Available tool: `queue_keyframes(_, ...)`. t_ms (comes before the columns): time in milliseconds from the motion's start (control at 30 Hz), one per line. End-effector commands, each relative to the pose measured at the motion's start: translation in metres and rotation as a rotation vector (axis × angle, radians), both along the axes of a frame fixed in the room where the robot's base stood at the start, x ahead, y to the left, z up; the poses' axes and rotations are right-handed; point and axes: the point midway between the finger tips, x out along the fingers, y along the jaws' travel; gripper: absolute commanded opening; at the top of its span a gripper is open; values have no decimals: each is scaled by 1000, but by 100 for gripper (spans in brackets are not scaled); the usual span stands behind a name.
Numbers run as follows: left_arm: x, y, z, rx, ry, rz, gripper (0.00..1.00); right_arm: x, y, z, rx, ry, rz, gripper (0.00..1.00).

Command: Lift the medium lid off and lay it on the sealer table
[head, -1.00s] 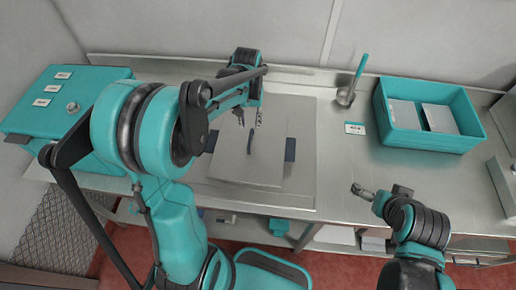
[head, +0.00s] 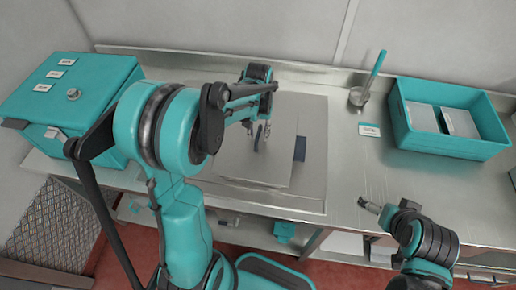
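A flat grey metal plate (head: 240,172), seemingly the lid, lies on the steel worktop in the middle of the head view. A dark upright handle (head: 260,141) stands near its centre. My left gripper (head: 258,129) is over the plate with its two fingers apart, one to each side of the handle's top. I cannot tell whether they touch it. My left arm hides the plate's left side. My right gripper (head: 369,207) is low on the right, near the front edge of the worktop, away from the plate; its finger gap is too small to read.
A teal crate (head: 455,151) holding grey flat-topped items stands at the back right. A pot with a teal-handled tool (head: 372,75) and a small label card (head: 369,130) are beside it.

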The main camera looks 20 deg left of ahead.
Motion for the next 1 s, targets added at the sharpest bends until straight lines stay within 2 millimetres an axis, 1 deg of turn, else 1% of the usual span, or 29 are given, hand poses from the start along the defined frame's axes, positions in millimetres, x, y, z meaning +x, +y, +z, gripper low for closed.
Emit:
queue_keyframes(100,0,0,1,0,0,0,34,0,0,1,0,0,0,100)
queue_keyframes(133,0,0,1,0,0,0,31,0,0,1,0,0,0,100)
queue_keyframes(233,0,0,1,0,0,0,5,0,0,1,0,0,0,100)
queue_keyframes(267,0,0,1,0,0,0,0,0,0,1,0,0,0,100)
queue_keyframes(467,0,0,2,0,0,0,0,0,0,1,0,0,0,100)
queue_keyframes(633,0,0,8,0,0,0,0,0,0,6,0,0,0,100)
queue_keyframes(867,0,0,7,0,0,0,0,0,0,5,0,0,0,100)
queue_keyframes(1000,0,0,12,0,0,0,0,0,0,8,0,0,0,100)
